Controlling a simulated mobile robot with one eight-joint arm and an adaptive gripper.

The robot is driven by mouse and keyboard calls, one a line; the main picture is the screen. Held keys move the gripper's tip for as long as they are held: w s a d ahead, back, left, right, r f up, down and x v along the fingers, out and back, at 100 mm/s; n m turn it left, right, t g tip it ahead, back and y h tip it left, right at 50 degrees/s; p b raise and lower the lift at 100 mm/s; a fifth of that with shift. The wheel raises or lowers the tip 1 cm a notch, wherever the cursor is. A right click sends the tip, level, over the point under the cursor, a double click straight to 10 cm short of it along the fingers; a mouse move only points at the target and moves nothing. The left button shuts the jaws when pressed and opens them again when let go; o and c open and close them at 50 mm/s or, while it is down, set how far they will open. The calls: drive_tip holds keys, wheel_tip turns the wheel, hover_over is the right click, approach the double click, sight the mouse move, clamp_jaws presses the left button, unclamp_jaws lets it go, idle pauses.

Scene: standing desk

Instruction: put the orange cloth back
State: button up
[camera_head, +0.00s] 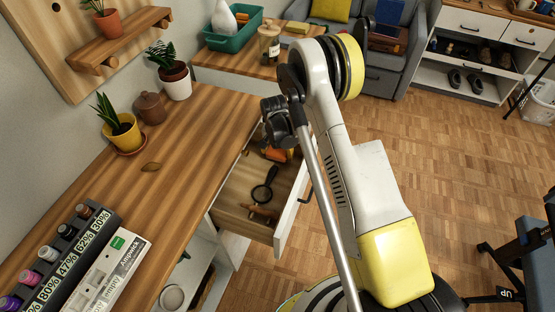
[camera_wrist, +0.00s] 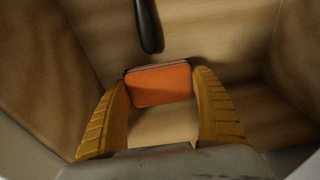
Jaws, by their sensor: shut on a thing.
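The orange cloth (camera_wrist: 160,85) shows in the wrist view as a folded orange block with a darker upper edge. My gripper (camera_wrist: 161,92) has its two yellow fingers closed on its left and right sides. They are inside an open wooden drawer (camera_head: 233,196) below the desk top. In the head view an orange patch (camera_head: 278,155) shows at the drawer's far end, mostly behind my arm, and the fingers are hard to make out there. I cannot tell whether the cloth touches the drawer floor.
A black magnifying glass (camera_head: 264,190) lies in the drawer; its dark handle (camera_wrist: 148,25) is close to the cloth. A brown item (camera_head: 262,211) lies nearer the drawer's front corner. The white drawer front (camera_head: 291,211) stands beside my arm. The desk (camera_head: 170,150) holds plants.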

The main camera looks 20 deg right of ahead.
sight(277, 158)
drive_tip(key=shift+f+b, duration=0.5)
drive_tip(key=shift+f, duration=0.95)
drive_tip(key=shift+f, duration=0.1)
drive_tip(key=o, duration=1.1)
drive_tip(key=shift+c, duration=0.2)
drive_tip(key=r+p, duration=0.1)
drive_tip(key=r, duration=0.2)
drive_tip(key=r+p, duration=0.2)
drive_tip(key=r, duration=0.2)
drive_tip(key=s+r+p, duration=0.1)
drive_tip(key=r+p, duration=0.1)
drive_tip(key=r, duration=0.1)
drive_tip(key=shift+a+r, duration=0.3)
drive_tip(key=shift+r, duration=0.05)
